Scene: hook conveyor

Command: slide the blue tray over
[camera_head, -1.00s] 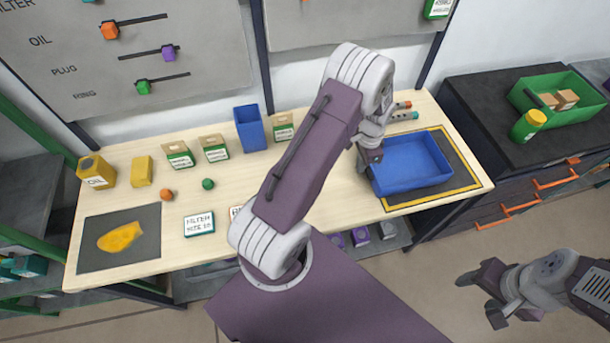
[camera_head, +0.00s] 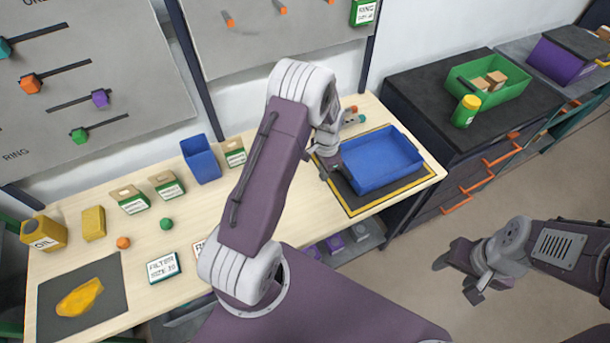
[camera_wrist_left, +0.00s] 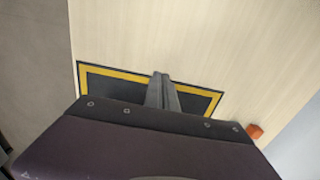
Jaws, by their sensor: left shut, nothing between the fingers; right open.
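The blue tray (camera_head: 385,165) lies on a dark mat with a yellow border (camera_head: 393,200) at the table's right end. It sits inside the border, close to its right edge, with a bare dark strip at its left. My left gripper (camera_head: 325,173) is shut and empty, pointing down over the mat's left side, just left of the tray. In the left wrist view its closed fingers (camera_wrist_left: 163,92) are over the mat (camera_wrist_left: 110,85); the tray does not show there. My right gripper (camera_head: 459,276) is open and empty, over the floor at the lower right.
A blue bin (camera_head: 201,160), small boxes and an oil container (camera_head: 43,234) stand on the table's left and back. Small coloured items (camera_head: 350,117) lie behind the tray. A dark cabinet (camera_head: 425,105) with a green crate (camera_head: 500,92) stands at the right.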

